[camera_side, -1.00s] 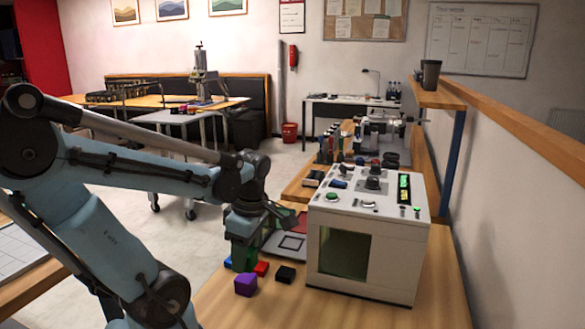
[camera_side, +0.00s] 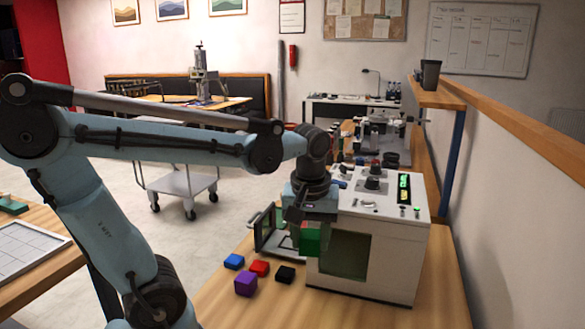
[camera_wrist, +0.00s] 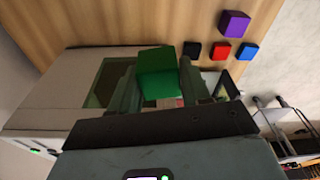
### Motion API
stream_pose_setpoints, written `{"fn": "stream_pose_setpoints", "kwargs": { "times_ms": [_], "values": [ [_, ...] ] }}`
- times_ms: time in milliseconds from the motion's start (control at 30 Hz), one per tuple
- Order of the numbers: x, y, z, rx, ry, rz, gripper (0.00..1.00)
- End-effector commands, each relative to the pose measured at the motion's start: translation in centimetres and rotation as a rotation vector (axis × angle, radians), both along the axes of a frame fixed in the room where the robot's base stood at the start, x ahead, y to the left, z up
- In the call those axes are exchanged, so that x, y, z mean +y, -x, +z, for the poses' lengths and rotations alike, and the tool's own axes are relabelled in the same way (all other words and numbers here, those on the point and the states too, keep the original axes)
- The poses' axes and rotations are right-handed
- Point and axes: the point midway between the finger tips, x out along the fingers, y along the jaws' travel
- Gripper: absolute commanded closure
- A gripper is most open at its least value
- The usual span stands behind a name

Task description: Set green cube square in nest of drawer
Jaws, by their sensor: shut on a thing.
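My gripper (camera_side: 308,222) is shut on the green cube (camera_side: 311,241) and holds it in the air by the left front corner of the white machine. In the wrist view the green cube (camera_wrist: 157,77) sits between the two fingers, looking tilted to the picture. The open drawer (camera_side: 266,240) sticks out of the machine's left side, with a handle on its front. The cube appears over or close to the drawer's near edge; its height above it is hard to tell. My gripper and the cube hide most of the drawer's inside, and the nest does not show clearly.
A blue cube (camera_side: 234,261), a red cube (camera_side: 259,268), a black cube (camera_side: 286,274) and a purple cube (camera_side: 245,284) stand on the wooden bench in front of the drawer. The white machine (camera_side: 375,262) with its window and top knobs stands close right of my gripper.

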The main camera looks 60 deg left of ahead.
Motion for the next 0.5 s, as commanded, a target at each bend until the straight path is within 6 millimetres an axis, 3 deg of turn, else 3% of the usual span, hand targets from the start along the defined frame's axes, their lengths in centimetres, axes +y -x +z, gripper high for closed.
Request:
{"fn": "stream_pose_setpoints", "kwargs": {
  "times_ms": [300, 500],
  "values": [
    [-4.0, -3.8, 1.9, 0.000, 0.000, -0.646, 0.89],
    [-5.7, -5.0, 2.6, 0.000, 0.000, -0.893, 0.89]
  ]
}}
